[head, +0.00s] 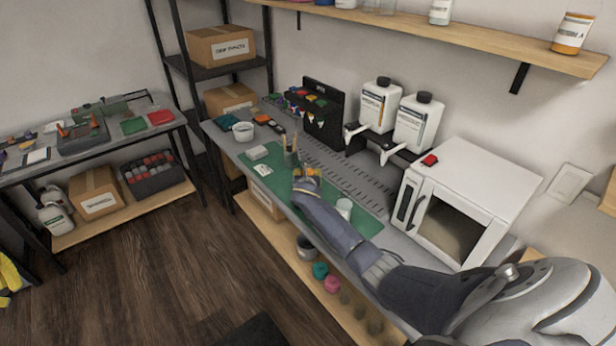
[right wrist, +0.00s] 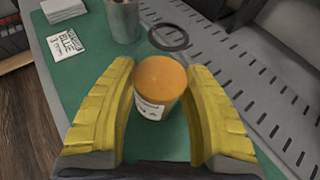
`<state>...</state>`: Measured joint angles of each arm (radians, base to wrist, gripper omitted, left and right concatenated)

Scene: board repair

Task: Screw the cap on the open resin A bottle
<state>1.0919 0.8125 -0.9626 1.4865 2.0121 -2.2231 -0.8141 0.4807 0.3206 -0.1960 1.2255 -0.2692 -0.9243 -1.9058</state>
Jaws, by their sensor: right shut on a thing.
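An orange-topped bottle (right wrist: 159,88) with a white label stands upright on the green mat (right wrist: 60,75). I cannot tell whether its flat orange top is a cap or the contents. My right gripper (right wrist: 160,100) has its yellow fingers on both sides of this bottle and is shut on it. In the head view, my right gripper (head: 306,176) is over the mat on the bench, and my arm hides part of the mat. A separate loose cap cannot be made out.
A metal cup (right wrist: 123,20), a black ring (right wrist: 168,37) and a label card (right wrist: 67,44) lie near the bottle. A white cup (head: 344,207) stands right of my arm. A white oven (head: 470,190) and pump bottles (head: 414,125) stand behind. An orange-labelled jar (head: 572,33) is on the shelf.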

